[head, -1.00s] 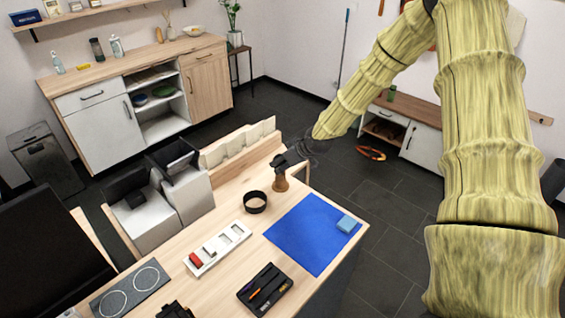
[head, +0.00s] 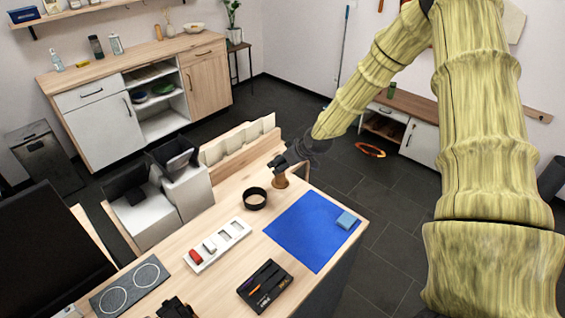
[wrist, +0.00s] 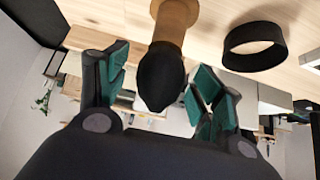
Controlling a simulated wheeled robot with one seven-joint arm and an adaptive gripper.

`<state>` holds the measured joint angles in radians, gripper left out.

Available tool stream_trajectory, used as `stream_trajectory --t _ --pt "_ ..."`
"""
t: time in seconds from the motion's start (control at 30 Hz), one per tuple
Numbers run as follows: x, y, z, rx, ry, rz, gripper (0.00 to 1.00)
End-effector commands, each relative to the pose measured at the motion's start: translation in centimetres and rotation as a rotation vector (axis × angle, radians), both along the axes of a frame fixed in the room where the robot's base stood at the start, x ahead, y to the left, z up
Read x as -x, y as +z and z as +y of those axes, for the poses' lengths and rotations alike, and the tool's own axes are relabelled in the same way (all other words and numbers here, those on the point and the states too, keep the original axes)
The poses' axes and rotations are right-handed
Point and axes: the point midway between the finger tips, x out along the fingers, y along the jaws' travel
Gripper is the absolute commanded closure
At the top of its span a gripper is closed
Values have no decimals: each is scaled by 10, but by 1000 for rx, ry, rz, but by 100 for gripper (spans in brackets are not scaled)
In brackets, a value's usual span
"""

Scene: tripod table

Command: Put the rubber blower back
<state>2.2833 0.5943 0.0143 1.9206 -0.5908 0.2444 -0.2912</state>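An upright object with a brown body (wrist: 174,22) and a rounded black end (wrist: 161,80) is in the middle of the wrist view. I take it to be the rubber blower, but cannot be sure. In the head view its brown part (head: 280,181) stands on the table near the far edge, with its top covered by my gripper (head: 290,160). In the wrist view my gripper (wrist: 162,65) is open, its green-padded fingers on either side of the black end, with gaps visible. A black ring-shaped holder (head: 247,199) stands beside it on the table; it also shows in the wrist view (wrist: 228,48).
A blue mat (head: 300,235) with a light blue block (head: 346,220) lies to the right. Grey bins (head: 188,190) stand at left.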

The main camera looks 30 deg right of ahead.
Motion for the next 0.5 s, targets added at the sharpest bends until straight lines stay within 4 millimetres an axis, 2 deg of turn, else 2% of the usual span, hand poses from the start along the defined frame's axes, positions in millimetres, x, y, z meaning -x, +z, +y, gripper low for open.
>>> stream_trajectory --t 0.17,0.3,0.5 --pt "0 1 0 0 0 0 33" --pt "0 11 0 0 0 -1 33" --pt "10 20 -3 0 -1 -3 33"
